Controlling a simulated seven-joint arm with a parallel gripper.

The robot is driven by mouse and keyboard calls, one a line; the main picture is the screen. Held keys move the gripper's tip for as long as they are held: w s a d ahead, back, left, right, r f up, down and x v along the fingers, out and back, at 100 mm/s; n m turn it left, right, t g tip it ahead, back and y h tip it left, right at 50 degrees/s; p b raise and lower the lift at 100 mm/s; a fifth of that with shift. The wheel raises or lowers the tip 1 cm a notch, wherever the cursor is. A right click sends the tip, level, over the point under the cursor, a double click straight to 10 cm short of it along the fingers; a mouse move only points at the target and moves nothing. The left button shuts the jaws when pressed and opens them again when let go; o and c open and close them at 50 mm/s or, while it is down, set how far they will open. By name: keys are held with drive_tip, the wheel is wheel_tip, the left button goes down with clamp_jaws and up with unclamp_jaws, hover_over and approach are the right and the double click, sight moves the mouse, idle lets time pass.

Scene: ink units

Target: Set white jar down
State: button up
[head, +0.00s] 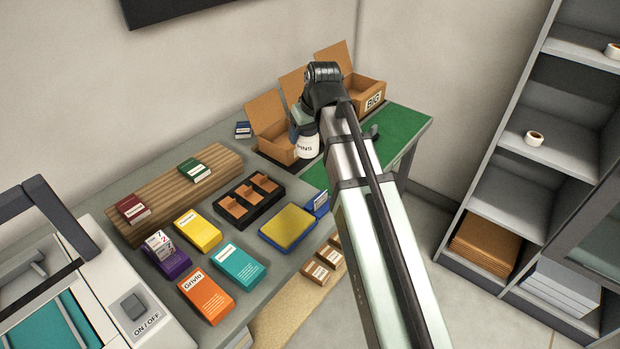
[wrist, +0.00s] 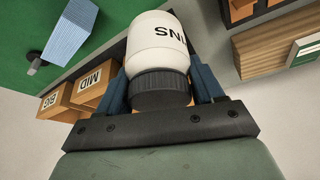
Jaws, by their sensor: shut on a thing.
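The white jar (wrist: 157,45) has a dark ribbed lid and black lettering on its side. My gripper (wrist: 160,88) is shut on it, with blue fingers on either side around the lid end. In the head view the white jar (head: 308,146) shows just below my gripper (head: 302,125), in front of the open cardboard boxes at the back of the table. My arm hides part of that area. I cannot tell whether the jar touches anything below it.
An open cardboard box (head: 275,140) stands beside the jar, and a box marked BIG (head: 372,97) is behind my arm. A green mat (head: 405,128) has bare room at right. Coloured packs, a wooden riser (head: 163,208) and a black tray (head: 236,218) fill the left and front.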

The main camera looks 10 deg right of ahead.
sight(316, 144)
drive_tip(key=shift+s+d+f, duration=0.1)
drive_tip(key=shift+d+f, duration=0.15)
drive_tip(key=shift+d, duration=0.15)
drive_tip(key=shift+f, duration=4.75)
drive_tip(key=o, duration=1.6)
drive_tip(key=shift+c, duration=0.2)
drive_tip(key=shift+v, duration=6.05)
